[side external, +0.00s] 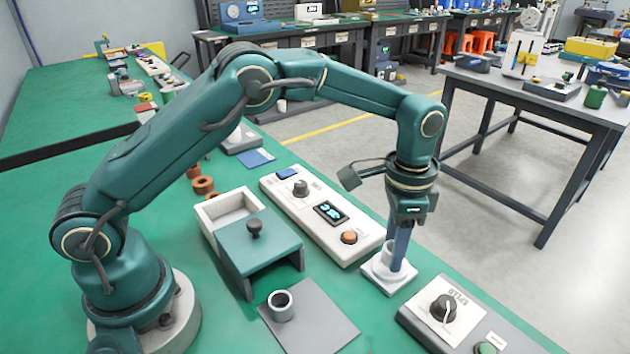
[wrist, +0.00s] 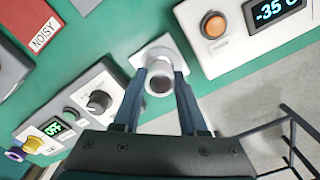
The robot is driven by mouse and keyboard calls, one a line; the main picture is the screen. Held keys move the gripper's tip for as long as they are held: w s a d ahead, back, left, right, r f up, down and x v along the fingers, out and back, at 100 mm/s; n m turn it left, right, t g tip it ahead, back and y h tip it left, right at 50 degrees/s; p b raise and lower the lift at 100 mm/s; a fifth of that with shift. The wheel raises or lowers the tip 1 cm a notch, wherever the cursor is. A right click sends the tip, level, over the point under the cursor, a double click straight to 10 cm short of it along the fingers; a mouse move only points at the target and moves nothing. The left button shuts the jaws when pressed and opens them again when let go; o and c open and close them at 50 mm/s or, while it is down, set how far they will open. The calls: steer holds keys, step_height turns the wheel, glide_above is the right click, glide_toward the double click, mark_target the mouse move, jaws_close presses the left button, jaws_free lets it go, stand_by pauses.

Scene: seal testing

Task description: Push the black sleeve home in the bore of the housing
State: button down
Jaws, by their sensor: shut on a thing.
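In the wrist view my gripper (wrist: 161,92) is shut on the pale tube. The tube's open end faces the wrist camera and looks dark reddish inside. The fingers hide part of the tube in the side view.
A second pale ring (side external: 281,306) stands on a grey mat (side external: 318,325). A white control box (side external: 322,212) lies close behind my gripper, and a dark-knobbed box (side external: 452,312) in front to the right. A lidded bin (side external: 258,245) is to the left.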

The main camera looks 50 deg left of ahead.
steer(key=shift+f, duration=0.4)
stand_by(0.5)
jaws_free()
steer(key=shift+r, duration=0.1)
steer(key=shift+r, duration=2.65)
